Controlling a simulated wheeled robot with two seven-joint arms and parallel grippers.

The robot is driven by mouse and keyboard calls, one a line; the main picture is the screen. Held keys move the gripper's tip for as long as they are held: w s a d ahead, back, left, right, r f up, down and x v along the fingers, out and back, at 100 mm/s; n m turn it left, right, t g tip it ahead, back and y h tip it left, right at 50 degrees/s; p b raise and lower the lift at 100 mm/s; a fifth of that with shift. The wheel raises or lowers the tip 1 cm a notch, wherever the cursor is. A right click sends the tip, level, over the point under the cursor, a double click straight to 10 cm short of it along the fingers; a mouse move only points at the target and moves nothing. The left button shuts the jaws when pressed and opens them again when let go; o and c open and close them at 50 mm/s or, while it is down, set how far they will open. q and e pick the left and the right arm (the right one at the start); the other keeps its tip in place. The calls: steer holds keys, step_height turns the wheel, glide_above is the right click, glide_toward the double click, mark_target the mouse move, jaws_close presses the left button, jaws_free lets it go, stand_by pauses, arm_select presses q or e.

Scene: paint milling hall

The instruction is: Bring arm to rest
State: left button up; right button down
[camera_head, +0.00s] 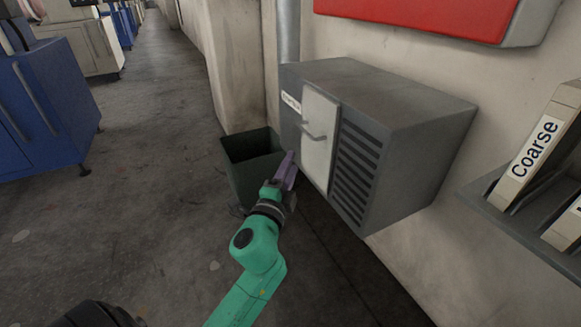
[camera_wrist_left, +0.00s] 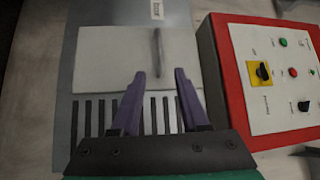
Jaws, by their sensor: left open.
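My green left arm reaches up from the bottom middle in the head view. Its left gripper (camera_head: 288,168) has purple fingers and is in front of the grey wall cabinet (camera_head: 408,105), just below and left of its white door (camera_head: 316,141). In the left wrist view the gripper (camera_wrist_left: 159,73) is open, with nothing between its fingers. Behind the fingers are the white door (camera_wrist_left: 105,60) with its handle and the dark vent slots. The door looks flat against the cabinet front. My right gripper is not in view.
A dark open bin (camera_head: 252,175) stands on the floor behind my gripper. A red box (camera_head: 430,12) is on the wall above; the wrist view shows its control panel (camera_wrist_left: 280,75). A shelf (camera_head: 530,228) holding a "Coarse" block (camera_head: 533,150) is at right. Blue machines (camera_head: 45,110) stand left; floor between is clear.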

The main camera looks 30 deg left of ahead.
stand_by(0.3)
